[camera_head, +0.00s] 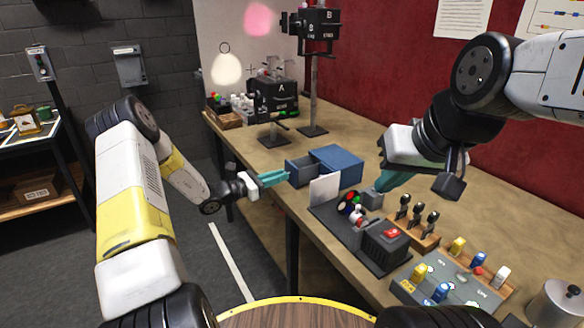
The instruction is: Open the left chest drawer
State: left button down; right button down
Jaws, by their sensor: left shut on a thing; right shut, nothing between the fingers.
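The blue chest (343,161) stands on the workbench near its left edge. Its drawer (302,168) sticks out on the left side, and its open top shows. My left gripper (284,176) is at the drawer's outer front, beyond the bench edge, shut on what looks like the drawer handle; the fingers hide the handle. My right gripper (377,191) is shut and empty, over the bench to the right of the chest, close to a small grey block.
A dark device with coloured discs and a red button (388,236) stands in front of the chest. Lamp equipment (272,97) stands at the back. Bench space behind the chest is clear.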

pick_arm(q)
jog(key=shift+a, duration=0.1)
jog(key=c, duration=1.4)
grip_release()
jog(key=shift+v, duration=3.9)
jog(key=shift+r, duration=0.1)
